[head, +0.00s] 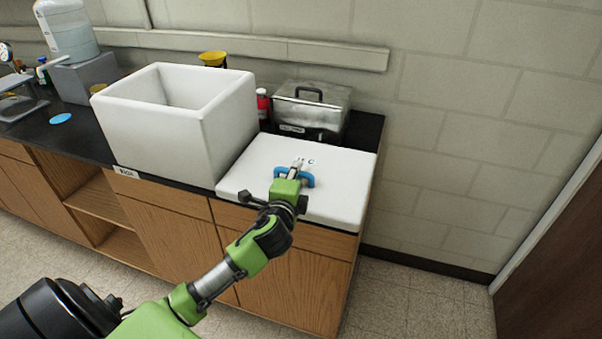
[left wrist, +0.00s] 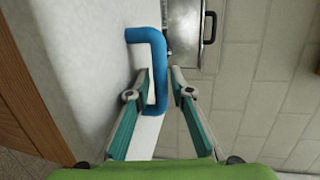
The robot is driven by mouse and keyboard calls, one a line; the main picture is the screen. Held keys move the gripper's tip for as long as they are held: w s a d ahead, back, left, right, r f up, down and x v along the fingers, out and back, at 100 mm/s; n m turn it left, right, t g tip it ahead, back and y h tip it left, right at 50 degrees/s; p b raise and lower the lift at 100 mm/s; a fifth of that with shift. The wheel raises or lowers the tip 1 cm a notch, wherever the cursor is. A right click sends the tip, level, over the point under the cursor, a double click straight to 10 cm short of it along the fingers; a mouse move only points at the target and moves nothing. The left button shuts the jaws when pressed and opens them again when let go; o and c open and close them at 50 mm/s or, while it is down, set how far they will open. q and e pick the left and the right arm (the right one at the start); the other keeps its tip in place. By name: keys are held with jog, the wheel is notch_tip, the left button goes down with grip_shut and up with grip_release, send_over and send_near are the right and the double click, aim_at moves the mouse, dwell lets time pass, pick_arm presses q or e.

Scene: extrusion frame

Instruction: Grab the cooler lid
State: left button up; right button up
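The cooler lid (head: 258,180) is a thick white slab lying flat on the right end of the black counter. It has a blue handle (head: 309,179), partly hidden by my gripper in the head view. The left wrist view shows the lid's white surface (left wrist: 85,50) and the blue handle (left wrist: 157,60). My left gripper (head: 298,166) is over the lid at the handle. In the left wrist view my left gripper (left wrist: 158,72) is open, with a finger on each side of the handle bar; small gaps seem to remain. My right gripper is in neither view.
The open white cooler box (head: 187,125) stands left of the lid. A metal container (head: 312,108) with a black handle and a red bottle (head: 263,104) stand behind the lid. A block wall (head: 450,120) is behind the counter. Floor to the right is clear.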

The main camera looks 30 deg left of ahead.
pick_arm(q)
jog(key=shift+w+a+f, duration=0.1)
jog(key=shift+w, duration=0.15)
jog(key=shift+s, duration=0.1)
grip_shut()
